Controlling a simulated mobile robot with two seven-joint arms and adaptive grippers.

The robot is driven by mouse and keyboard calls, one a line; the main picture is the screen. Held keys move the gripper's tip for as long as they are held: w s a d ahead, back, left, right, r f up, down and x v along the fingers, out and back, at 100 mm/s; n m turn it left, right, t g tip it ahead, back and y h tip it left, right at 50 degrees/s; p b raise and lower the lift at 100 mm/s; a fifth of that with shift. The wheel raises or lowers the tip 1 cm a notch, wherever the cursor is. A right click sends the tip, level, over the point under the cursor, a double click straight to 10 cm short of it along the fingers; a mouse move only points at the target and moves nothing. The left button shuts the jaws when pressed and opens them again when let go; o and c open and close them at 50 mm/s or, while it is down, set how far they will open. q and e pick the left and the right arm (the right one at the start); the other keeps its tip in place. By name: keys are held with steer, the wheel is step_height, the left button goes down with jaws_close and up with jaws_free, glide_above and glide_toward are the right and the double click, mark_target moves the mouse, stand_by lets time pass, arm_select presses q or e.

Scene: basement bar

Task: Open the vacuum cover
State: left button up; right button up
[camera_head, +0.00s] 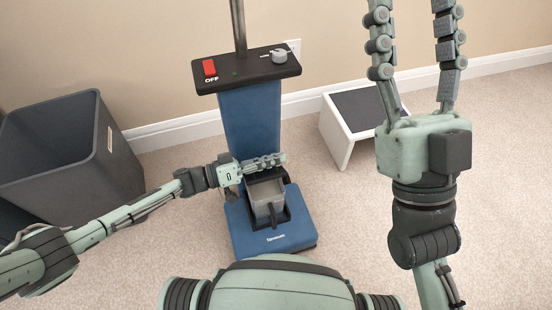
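The vacuum (246,122) is a blue upright machine standing on the carpet. It has a black top panel and a blue base. A grey box-like part (266,198), which looks like the cover, sits in a dark frame on the base. My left gripper (284,159) reaches in from the left, with its fingers pointing right across the top of this grey part. The fingers lie close together in this view, and I cannot tell whether they touch it. My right gripper (409,6) points up at the right, away from the vacuum. Its fingers are spread and empty, with tips at or beyond the top edge.
The panel holds a red OFF switch (209,68) and a grey knob (279,56). A dark grey bin (120,150) stands at the left. A white stool with a dark top (357,108) stands by the wall at the right. The carpet at the lower right is clear.

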arm_select(q)
steer(key=o, duration=0.3)
steer(key=v, duration=1.2)
steer(key=shift+c, duration=0.2)
